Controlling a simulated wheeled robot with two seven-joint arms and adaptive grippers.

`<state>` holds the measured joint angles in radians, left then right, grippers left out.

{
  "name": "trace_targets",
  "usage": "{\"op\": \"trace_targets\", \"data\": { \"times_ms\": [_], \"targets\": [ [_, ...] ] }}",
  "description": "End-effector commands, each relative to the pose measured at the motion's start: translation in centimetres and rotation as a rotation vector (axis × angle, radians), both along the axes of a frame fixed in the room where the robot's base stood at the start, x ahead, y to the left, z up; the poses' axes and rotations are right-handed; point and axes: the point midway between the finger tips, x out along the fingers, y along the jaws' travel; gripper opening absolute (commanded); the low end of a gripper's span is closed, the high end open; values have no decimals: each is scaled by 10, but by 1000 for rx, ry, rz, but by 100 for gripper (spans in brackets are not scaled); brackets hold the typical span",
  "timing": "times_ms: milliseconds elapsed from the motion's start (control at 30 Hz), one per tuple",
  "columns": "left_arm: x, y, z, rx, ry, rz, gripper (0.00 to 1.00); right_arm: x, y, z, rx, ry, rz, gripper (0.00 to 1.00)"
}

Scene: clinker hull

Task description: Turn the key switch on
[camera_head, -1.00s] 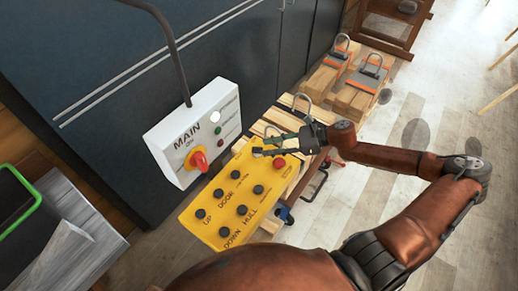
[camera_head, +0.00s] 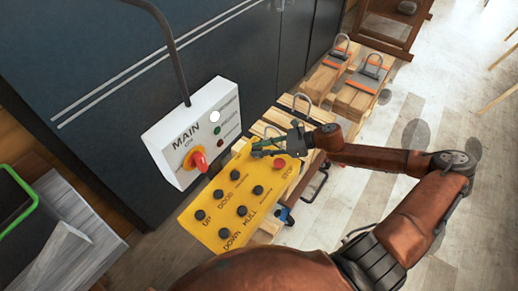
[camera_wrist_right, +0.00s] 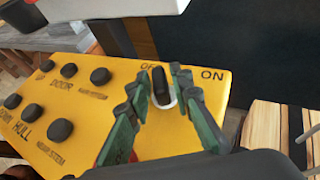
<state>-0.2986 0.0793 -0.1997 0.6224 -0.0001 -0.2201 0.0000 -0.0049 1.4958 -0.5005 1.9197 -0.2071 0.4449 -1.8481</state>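The key switch (camera_wrist_right: 161,86) is a black upright knob on a pale round base, between the OFF and ON labels in the right wrist view. It sits on the yellow control panel (camera_wrist_right: 100,133), which also shows in the head view (camera_head: 208,226). My right gripper (camera_wrist_right: 159,80) has its two green fingers apart, one on either side of the knob. I cannot tell whether they touch it. In the head view the right gripper (camera_head: 262,148) is over the panel's upper corner and hides the switch. My left gripper is not in view.
A white MAIN box (camera_head: 170,150) with a red rotary knob (camera_head: 197,160) stands just left of the panel. A red stop button (camera_head: 279,163) and several black buttons are on the panel. Wooden blocks with shackles (camera_head: 352,92) lie behind. A dark cabinet wall runs along the back.

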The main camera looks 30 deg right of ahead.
Motion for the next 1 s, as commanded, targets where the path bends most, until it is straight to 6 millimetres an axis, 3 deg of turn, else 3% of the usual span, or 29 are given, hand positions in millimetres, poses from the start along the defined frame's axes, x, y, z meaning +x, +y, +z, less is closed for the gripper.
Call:
{"op": "trace_targets", "data": {
  "times_ms": [267, 667, 1000],
  "targets": [
    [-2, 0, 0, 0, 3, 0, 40, 0, 0, 0, 0, 0, 0, 0],
    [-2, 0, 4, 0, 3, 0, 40, -1, 0, 1, 0, 0, -17, 0],
    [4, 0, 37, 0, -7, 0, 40, -2, 2, 5, 4, 0, -195, 0]
  ]
}}
